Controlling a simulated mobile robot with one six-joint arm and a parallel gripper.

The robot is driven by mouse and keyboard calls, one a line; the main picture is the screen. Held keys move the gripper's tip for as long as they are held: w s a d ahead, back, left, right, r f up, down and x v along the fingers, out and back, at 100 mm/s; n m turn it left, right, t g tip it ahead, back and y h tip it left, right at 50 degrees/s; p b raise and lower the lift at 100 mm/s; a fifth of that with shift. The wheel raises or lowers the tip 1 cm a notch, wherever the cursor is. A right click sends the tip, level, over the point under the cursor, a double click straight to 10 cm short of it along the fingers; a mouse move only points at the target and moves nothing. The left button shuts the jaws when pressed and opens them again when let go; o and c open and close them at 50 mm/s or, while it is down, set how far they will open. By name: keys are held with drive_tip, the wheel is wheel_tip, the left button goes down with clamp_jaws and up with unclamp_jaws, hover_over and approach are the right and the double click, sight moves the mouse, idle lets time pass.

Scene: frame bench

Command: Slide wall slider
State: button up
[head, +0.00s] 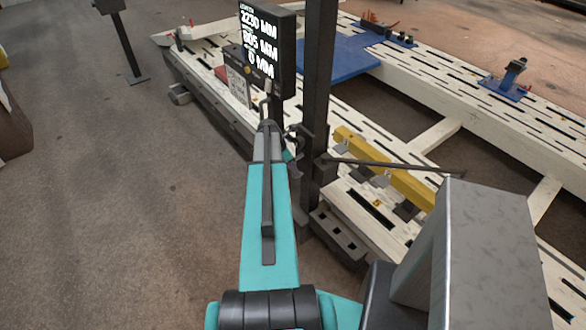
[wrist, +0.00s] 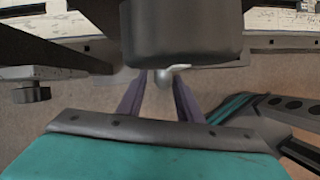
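A dark upright post (head: 317,110) stands at the near side of the bench, with a dark bracket and hook-like parts on it. I cannot tell for sure which part is the wall slider. My teal arm reaches forward to the left of the post. My gripper (wrist: 158,76) shows in the wrist view as two purplish fingers, apart, with brown floor between them. A dark rounded body (wrist: 180,30) with a small pale knob (wrist: 173,73) lies at the fingertips and partly hides them. I cannot tell whether the fingers touch the knob.
A display (head: 264,50) with white digits stands just beyond my arm. The white slotted bench (head: 480,105) with yellow (head: 385,165) and blue parts fills the right. A thin rod (head: 400,166) juts right from the post.

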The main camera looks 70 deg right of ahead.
drive_tip(key=shift+s+d+f, duration=0.15)
drive_tip(key=shift+f, duration=0.45)
